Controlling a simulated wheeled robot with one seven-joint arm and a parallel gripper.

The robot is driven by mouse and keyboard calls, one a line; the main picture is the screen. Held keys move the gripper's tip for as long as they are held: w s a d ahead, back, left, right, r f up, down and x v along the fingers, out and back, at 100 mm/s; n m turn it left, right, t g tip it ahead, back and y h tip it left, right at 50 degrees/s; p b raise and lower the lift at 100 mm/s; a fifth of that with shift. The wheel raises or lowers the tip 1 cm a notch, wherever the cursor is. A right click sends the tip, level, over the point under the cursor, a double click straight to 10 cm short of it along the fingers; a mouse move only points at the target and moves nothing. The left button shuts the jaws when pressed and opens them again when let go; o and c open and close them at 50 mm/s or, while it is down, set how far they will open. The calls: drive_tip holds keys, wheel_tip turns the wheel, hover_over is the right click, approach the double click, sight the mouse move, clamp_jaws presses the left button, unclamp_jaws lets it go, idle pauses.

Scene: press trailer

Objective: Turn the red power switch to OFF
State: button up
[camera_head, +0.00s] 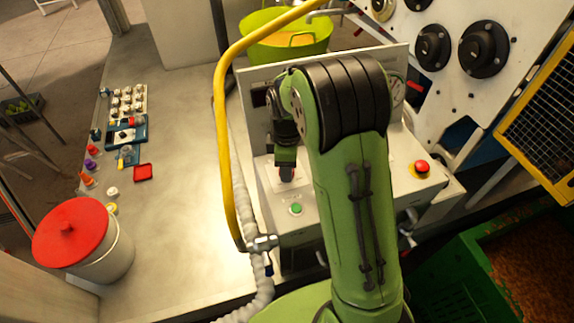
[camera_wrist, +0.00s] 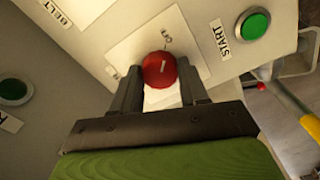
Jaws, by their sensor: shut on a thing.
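The red power switch (camera_wrist: 160,69) is a round red knob with a white mark on a white plate (camera_wrist: 124,52) of the control panel. An "OFF" label shows above it in the wrist view. My gripper (camera_wrist: 160,86) has a dark finger on each side of the knob and is shut on it. In the head view my gripper (camera_head: 286,172) reaches down to the panel, left of my green arm, and the knob is mostly hidden there.
A green START button (camera_wrist: 254,23) and another green button (camera_wrist: 13,90) flank the switch. A red button (camera_head: 421,167) sits on the panel's right. A yellow hose (camera_head: 222,130) runs left of the panel. A red-lidded pot (camera_head: 72,232) stands on the counter.

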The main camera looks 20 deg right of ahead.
drive_tip(key=shift+w, duration=0.1)
drive_tip(key=o, duration=1.1)
drive_tip(key=shift+c, duration=0.2)
drive_tip(key=shift+r, duration=0.1)
wheel_tip(320, 180, up, 16)
drive_tip(key=p, duration=0.1)
drive_tip(key=shift+p, duration=0.3)
